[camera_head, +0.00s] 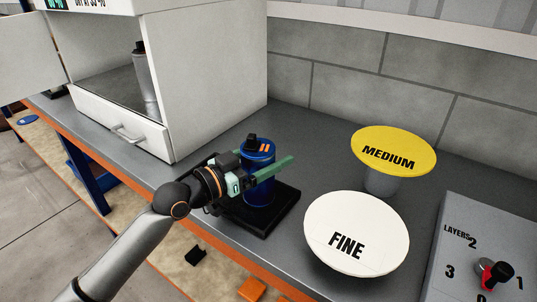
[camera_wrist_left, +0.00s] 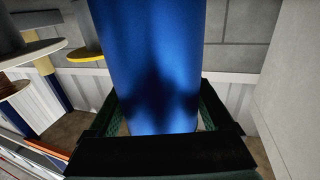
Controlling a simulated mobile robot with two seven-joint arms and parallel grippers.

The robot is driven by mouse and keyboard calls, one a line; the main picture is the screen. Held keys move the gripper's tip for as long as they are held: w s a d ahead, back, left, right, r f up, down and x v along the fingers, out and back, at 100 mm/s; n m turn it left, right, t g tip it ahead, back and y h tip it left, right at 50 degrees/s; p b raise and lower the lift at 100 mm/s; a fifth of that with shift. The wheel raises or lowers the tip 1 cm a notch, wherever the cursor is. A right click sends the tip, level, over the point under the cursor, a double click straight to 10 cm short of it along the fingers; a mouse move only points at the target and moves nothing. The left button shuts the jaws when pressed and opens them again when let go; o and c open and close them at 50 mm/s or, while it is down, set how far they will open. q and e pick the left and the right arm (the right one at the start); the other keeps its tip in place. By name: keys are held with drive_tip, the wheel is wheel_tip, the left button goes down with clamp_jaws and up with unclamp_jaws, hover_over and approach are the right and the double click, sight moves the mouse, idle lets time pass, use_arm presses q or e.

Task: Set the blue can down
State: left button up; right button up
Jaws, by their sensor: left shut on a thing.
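The blue can (camera_head: 260,190) has a black cap and small orange marks near its top. It stands upright on or just above a black square pad (camera_head: 283,212) on the grey bench; I cannot tell whether it touches. My left gripper (camera_head: 268,170) is shut on the can, with its green fingers on either side of the body. In the left wrist view the blue can (camera_wrist_left: 150,65) fills the middle between the fingers, and its base is partly hidden by the gripper. My right gripper is not in view.
An open white cabinet (camera_head: 215,80) holding a grey can (camera_head: 146,85) stands behind left. A white disc marked FINE (camera_head: 335,215) and a yellow disc marked MEDIUM (camera_head: 400,142) stand to the right. A grey control box (camera_head: 455,265) is at far right.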

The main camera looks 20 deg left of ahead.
sight(244, 168)
use_arm(q)
drive_tip(key=o, duration=1.4)
drive_tip(key=shift+s+a, duration=0.1)
drive_tip(key=b+v, duration=0.1)
drive_tip(key=v, duration=0.9)
drive_tip(key=shift+f, duration=0.1)
drive_tip(key=shift+b+v, duration=0.3)
drive_tip(key=shift+v, duration=0.55)
